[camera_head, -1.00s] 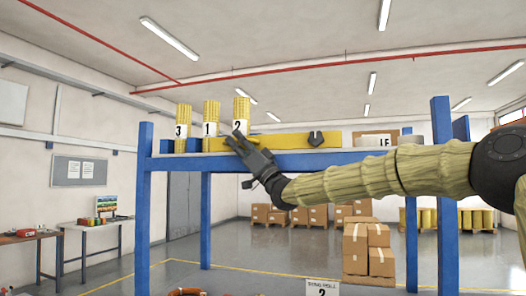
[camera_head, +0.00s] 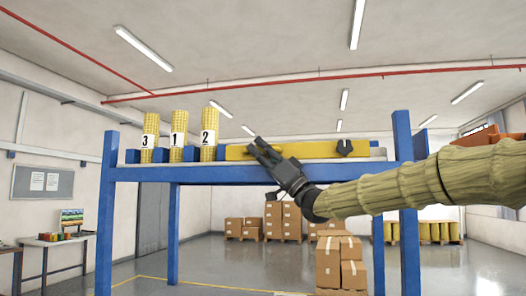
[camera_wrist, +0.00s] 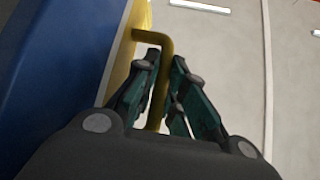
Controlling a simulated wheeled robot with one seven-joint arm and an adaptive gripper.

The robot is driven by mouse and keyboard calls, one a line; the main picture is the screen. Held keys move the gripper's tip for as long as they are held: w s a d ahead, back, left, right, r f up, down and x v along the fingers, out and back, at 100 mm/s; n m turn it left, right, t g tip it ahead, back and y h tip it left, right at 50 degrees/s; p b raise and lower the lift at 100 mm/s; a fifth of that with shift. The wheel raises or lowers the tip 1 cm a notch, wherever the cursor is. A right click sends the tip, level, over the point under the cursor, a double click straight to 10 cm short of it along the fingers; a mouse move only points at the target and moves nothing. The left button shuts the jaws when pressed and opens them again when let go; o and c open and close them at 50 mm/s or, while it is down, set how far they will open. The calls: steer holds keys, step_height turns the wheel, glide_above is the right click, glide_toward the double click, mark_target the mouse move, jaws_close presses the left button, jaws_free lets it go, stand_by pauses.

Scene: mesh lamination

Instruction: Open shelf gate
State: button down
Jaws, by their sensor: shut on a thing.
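The shelf gate is a long yellow bar (camera_head: 318,150) along the front of the blue shelf's top level, right of the numbered rolls. My gripper (camera_head: 258,147) is at the left part of this bar. In the wrist view, a bent yellow handle (camera_wrist: 161,85) comes off the yellow gate (camera_wrist: 118,52), and my gripper (camera_wrist: 165,92) has its fingers on both sides of the handle's straight part, shut on it. The handle is hidden behind my fingers in the head view.
Yellow rolls marked 3 (camera_head: 149,128), 1 (camera_head: 179,128) and 2 (camera_head: 209,125) stand upright at the left of the shelf. Blue posts (camera_head: 107,215) hold the shelf (camera_head: 215,172). Cardboard boxes (camera_head: 340,262) are stacked on the floor behind it.

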steer(key=c, duration=1.8)
jaws_free()
steer(key=shift+o, duration=0.2)
steer(key=shift+d, duration=0.1)
steer(key=v, duration=1.2)
steer(key=shift+w, duration=0.1)
